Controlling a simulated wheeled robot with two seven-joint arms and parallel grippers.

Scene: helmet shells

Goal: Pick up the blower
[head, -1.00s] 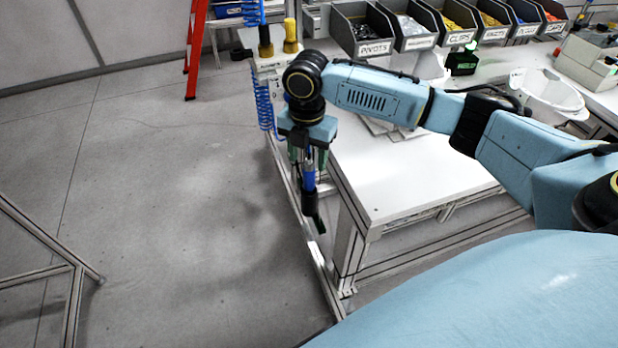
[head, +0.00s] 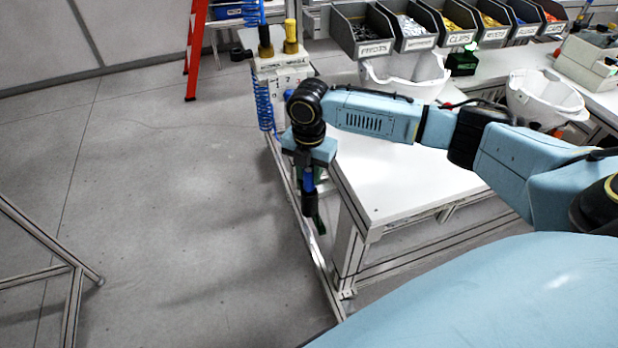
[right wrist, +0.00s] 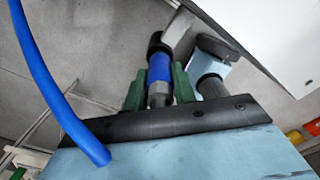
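The blower (head: 309,180), a blue cylinder with a black end, hangs below my right wrist in the head view. It points down, beside the left end of the white bench. In the right wrist view the blower (right wrist: 160,67) lies between the two green fingers of my right gripper (right wrist: 157,78), with a silver fitting towards the palm. The fingers appear closed on its sides. In the head view the right gripper (head: 310,205) is partly hidden by the wrist and the blower. My left gripper is not in view.
The white bench (head: 400,185) stands right of the gripper. A white box (head: 285,85) with a blue coiled hose (head: 264,105) is behind it. A blue hose (right wrist: 55,85) crosses the right wrist view. White shells (head: 405,72) and labelled bins (head: 362,45) are farther back.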

